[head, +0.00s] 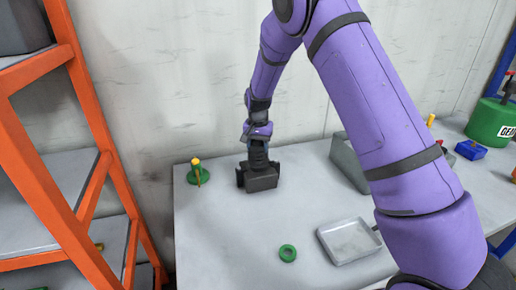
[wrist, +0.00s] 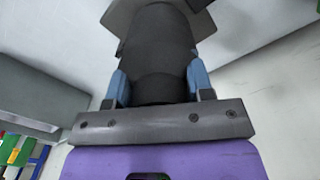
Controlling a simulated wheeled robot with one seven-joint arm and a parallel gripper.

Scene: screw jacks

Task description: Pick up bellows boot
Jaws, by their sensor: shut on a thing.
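The bellows boot (wrist: 157,48) is a dark grey, rounded piece between the two blue fingertips in the wrist view. My gripper (wrist: 158,90) is shut on it, with one finger on each side. A lighter grey, wider shape shows around the boot's far end. In the head view, my gripper (head: 258,182) points down at the back left of the grey table. I cannot tell the boot apart from the dark gripper there, nor whether it touches the table.
On the table (head: 215,250), a green-based yellow piece (head: 198,174) stands left of my gripper. A green ring (head: 288,253) and grey tray (head: 349,241) lie in front. A grey bin (head: 347,162) stands right. An orange rack (head: 90,120) is beyond the left edge.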

